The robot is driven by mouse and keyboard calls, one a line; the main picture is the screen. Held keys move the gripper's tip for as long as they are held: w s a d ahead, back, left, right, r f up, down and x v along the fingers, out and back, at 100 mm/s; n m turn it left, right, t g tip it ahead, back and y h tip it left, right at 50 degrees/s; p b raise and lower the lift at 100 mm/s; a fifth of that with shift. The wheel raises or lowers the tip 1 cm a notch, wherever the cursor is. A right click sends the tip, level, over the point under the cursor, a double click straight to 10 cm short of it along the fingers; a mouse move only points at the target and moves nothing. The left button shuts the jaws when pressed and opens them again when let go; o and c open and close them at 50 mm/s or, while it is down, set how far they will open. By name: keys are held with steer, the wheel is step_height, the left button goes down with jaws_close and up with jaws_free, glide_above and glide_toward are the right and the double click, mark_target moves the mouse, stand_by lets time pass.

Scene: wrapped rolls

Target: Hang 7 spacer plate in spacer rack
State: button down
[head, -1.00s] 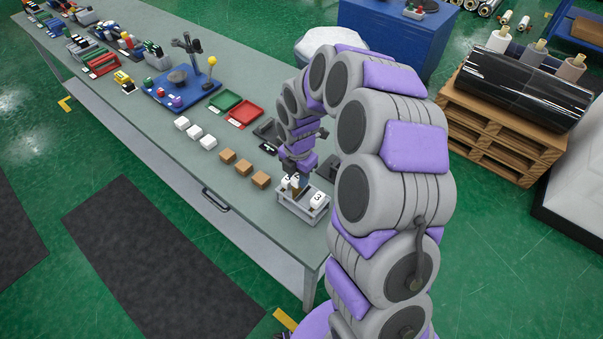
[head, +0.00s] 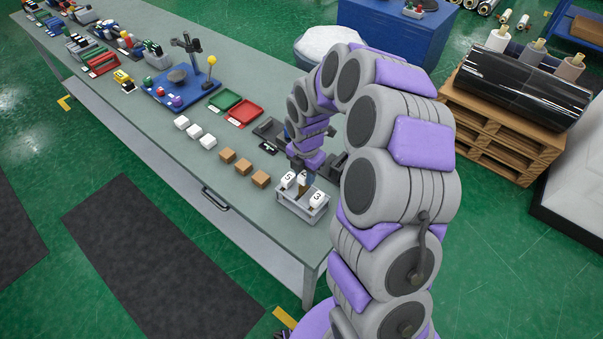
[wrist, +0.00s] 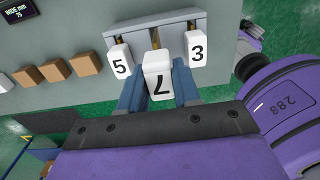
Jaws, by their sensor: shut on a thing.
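The spacer rack (head: 303,203) is a pale grey frame near the end of the bench; it also shows in the wrist view (wrist: 150,24). White plates marked 5 (wrist: 121,61) and 3 (wrist: 196,49) hang at its left and right. My gripper (wrist: 158,92) is shut on the white 7 plate (wrist: 158,77), its blue-grey fingers on either side. The 7 plate is between the 5 and 3 plates and closer to the wrist camera. Whether it touches a rack peg is hidden. In the head view my gripper (head: 302,178) is just above the rack.
Brown blocks (head: 244,166) and white blocks (head: 195,132) lie in rows left of the rack. Dark trays (head: 268,130), a green tray (head: 224,101) and a red tray (head: 244,112) are farther back. The bench front strip is clear.

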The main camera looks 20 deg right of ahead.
steer(key=shift+d, duration=0.75)
steer(key=shift+d+f, duration=0.15)
steer(key=shift+f, duration=0.1)
steer(key=shift+a+f, duration=0.2)
steer(key=shift+a+r, duration=0.1)
steer(key=shift+a, duration=0.25)
steer(key=shift+a+r+p, duration=0.25)
steer(key=shift+a+p, duration=0.05)
steer(key=shift+a, duration=0.1)
steer(key=shift+r, duration=0.2)
steer(key=shift+d, duration=0.8)
